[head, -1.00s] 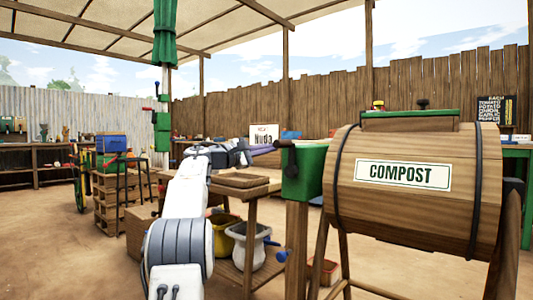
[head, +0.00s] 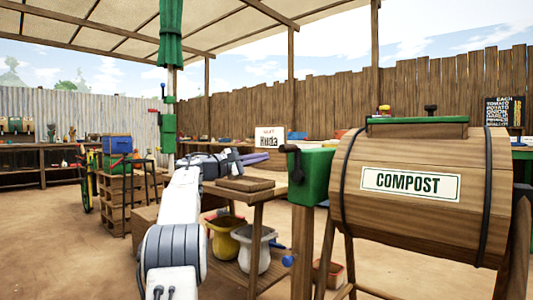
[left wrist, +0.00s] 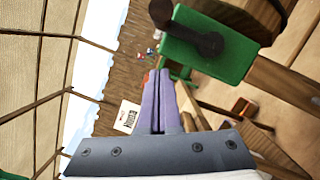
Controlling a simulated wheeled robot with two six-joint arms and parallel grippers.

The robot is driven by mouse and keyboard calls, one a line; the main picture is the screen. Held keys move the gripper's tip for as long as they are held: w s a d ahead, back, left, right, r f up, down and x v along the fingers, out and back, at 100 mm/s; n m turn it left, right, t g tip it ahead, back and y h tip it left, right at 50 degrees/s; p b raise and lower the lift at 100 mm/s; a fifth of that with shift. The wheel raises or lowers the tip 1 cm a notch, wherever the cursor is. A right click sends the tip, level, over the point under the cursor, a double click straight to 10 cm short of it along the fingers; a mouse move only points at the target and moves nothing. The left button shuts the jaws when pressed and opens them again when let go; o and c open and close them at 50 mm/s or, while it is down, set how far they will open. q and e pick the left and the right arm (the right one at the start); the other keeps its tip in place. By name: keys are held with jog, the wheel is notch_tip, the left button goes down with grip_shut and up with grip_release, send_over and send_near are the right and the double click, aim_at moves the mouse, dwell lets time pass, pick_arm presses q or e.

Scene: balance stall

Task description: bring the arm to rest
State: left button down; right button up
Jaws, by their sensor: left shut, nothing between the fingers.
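My left arm reaches forward from the bottom of the head view. Its gripper (head: 256,158) has purple fingers and points to the right, above and behind the small wooden table, close to the left of the green crank box (head: 312,176). In the left wrist view the two purple fingers (left wrist: 160,82) lie side by side, shut with nothing between them. The green box with its dark crank also shows there (left wrist: 208,48), to the right of the fingertips and apart from them. My right gripper is in neither view.
A wooden compost barrel (head: 420,215) on a stand fills the right. The wooden table (head: 262,192) carries a flat brown block (head: 245,184); a yellow pot (head: 225,240) and a grey pot (head: 253,248) stand on its lower shelf. Stacked crates (head: 115,205) stand left. Bare ground is open at front left.

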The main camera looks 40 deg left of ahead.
pick_arm(q)
jog(key=v, duration=0.8)
jog(key=shift+s, duration=0.15)
